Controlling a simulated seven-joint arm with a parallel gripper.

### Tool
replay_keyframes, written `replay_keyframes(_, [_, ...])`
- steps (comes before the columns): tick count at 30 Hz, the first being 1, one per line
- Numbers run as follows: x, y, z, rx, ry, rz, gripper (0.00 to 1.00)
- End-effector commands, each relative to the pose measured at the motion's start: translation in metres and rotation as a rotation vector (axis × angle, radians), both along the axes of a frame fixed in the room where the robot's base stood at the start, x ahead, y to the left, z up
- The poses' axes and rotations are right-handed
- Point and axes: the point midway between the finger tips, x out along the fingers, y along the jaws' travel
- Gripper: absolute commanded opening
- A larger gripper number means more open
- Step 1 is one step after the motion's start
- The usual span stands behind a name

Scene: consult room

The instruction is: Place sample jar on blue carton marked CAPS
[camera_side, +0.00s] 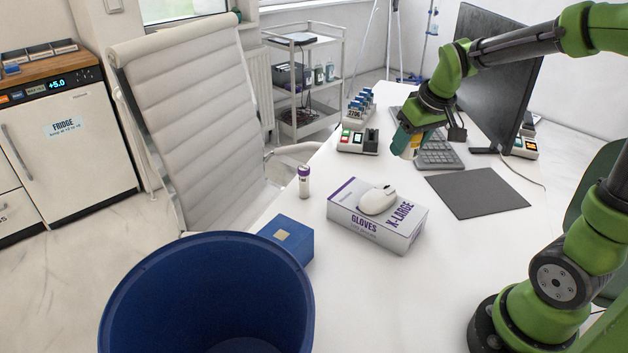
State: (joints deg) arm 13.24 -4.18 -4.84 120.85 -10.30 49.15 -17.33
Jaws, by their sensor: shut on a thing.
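My gripper (415,138) is over the desk, left of the monitor and near the keyboard. It is shut on a small white and teal thing with a yellowish edge, which looks like the sample jar (403,143). The fingers hide part of it, and I cannot tell how far it is above the desk. The blue carton (290,243) lies on the desk's near left edge, far from my gripper. Its top shows a pale tan square and looks empty; I cannot read CAPS on it. The blue bin's rim hides part of its near side.
A large blue bin (150,285) stands in front of the carton. A purple-capped vial (304,184) stands behind. A dark mat (478,194) lies at right.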

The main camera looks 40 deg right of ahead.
Motion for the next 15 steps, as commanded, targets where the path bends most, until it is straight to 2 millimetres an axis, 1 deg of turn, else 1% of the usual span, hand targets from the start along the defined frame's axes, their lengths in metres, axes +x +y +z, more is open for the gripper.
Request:
replay_keyframes(1, [0.000,0.019,0.001,0.004,-0.001,0.073,0.21])
replay_keyframes(2, [-0.001,0.030,0.001,0.006,0.000,0.121,0.21])
replay_keyframes(5, [-0.006,0.073,0.002,0.011,0.000,0.305,0.21])
replay_keyframes(6, [-0.010,0.091,0.003,0.011,-0.002,0.388,0.21])
replay_keyframes(8, [-0.017,0.119,0.002,0.011,-0.004,0.513,0.21])
replay_keyframes(9, [-0.023,0.135,0.003,0.009,-0.007,0.593,0.21])
replay_keyframes(12, [-0.036,0.167,0.002,0.005,-0.013,0.752,0.21])
replay_keyframes(15, [-0.048,0.191,0.001,-0.002,-0.018,0.875,0.21])
